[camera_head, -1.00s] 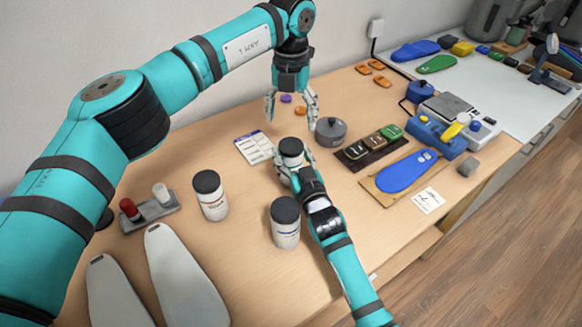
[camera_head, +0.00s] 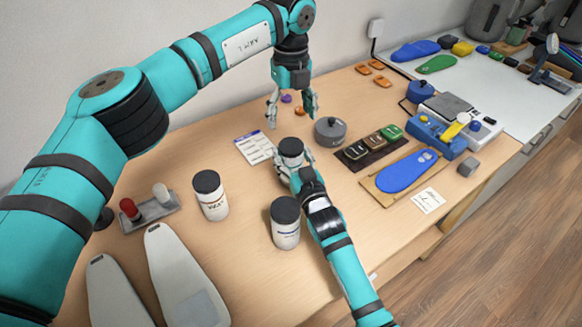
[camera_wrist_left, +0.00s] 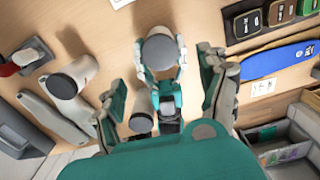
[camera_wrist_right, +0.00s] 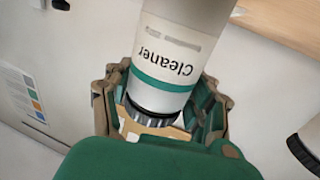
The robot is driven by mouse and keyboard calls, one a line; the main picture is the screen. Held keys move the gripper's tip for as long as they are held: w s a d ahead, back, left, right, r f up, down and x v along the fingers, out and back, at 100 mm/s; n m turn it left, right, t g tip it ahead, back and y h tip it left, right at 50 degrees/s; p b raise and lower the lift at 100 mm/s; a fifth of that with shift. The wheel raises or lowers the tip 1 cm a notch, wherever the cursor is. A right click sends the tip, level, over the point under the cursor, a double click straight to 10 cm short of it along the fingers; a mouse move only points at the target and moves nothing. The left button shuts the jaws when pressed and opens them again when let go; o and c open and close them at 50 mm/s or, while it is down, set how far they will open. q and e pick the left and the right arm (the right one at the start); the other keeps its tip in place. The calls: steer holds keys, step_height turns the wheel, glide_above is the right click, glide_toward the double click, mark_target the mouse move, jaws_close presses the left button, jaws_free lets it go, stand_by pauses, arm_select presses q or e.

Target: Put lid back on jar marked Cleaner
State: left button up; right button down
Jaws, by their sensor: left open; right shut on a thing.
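The jar marked Cleaner (camera_wrist_right: 172,58) is white with a green band, and its lettering is upside down in the right wrist view. My right gripper (camera_head: 290,170) is shut around this jar (camera_head: 291,160). The jar stands upright in the head view and has a dark round top, also seen in the left wrist view (camera_wrist_left: 160,52). I cannot tell for sure whether that top is a lid or an open mouth. My left gripper (camera_head: 292,112) is open and empty, pointing down above and behind the jar. No separate jar lid is clearly visible.
Two other dark-lidded white jars stand on the table, one left (camera_head: 211,196) and one in front (camera_head: 285,224). A grey knobbed round piece (camera_head: 330,131) is right of the held jar. A printed card (camera_head: 254,147) lies behind. Blue insole (camera_head: 406,171) and dark tray (camera_head: 368,149) lie right.

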mark_target(291, 145)
arm_select(q)
steer(key=shift+n, duration=0.6)
steer(key=shift+f, duration=4)
steer(key=shift+c, duration=0.3)
steer(key=c, duration=1.2)
steer(key=m, duration=0.6)
steer(key=o, duration=1.3)
